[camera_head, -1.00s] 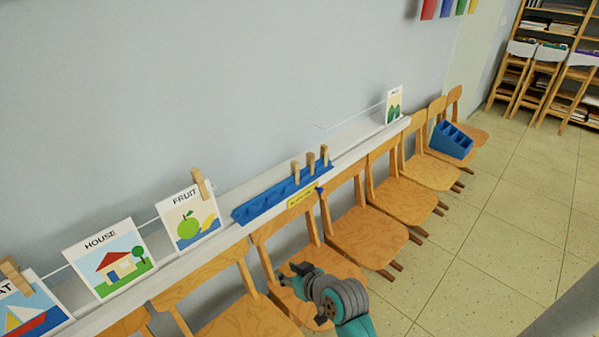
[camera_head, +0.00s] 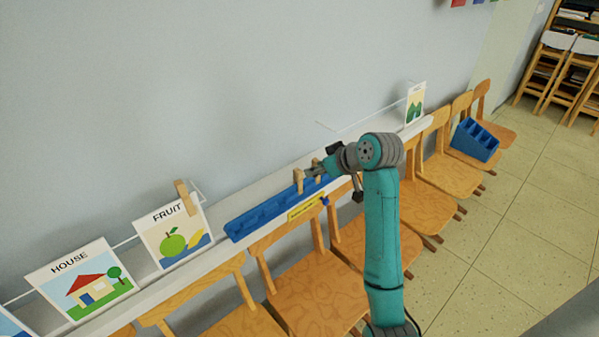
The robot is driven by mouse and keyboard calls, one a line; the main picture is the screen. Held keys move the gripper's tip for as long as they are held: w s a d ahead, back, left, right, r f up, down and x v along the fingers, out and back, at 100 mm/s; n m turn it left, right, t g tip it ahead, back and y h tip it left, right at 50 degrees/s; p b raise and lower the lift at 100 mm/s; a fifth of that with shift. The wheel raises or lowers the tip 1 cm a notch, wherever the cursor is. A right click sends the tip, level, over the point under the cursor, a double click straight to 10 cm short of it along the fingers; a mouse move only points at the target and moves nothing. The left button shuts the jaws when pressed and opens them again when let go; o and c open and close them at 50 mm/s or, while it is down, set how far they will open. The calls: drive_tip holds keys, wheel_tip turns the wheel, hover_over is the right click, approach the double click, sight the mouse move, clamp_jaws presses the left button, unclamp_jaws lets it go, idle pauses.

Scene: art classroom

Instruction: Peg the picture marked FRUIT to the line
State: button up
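The picture marked FRUIT (camera_head: 172,236) shows a green apple and stands at the wall ledge on the left. A wooden peg (camera_head: 186,197) is at its top right corner, by the thin white line (camera_head: 126,243). A blue rack (camera_head: 262,216) on the ledge holds wooden pegs; one peg (camera_head: 298,181) shows at the near side of my gripper (camera_head: 314,173). Another peg is partly hidden behind the gripper. My gripper is at the rack's right end among the pegs. Its fingertips are too small and overlapped to tell whether they are open or shut on a peg.
The HOUSE picture (camera_head: 82,282) hangs left of FRUIT, and a further picture (camera_head: 415,104) is at the far right. Wooden chairs (camera_head: 310,290) line the front of the ledge (camera_head: 222,198). A blue bin (camera_head: 474,140) sits on a far chair. Floor is clear at the right.

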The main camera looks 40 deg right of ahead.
sight(301, 173)
drive_tip(key=x, duration=1.1)
drive_tip(key=shift+s+f, duration=0.1)
clamp_jaws()
drive_tip(key=shift+r, duration=3.15)
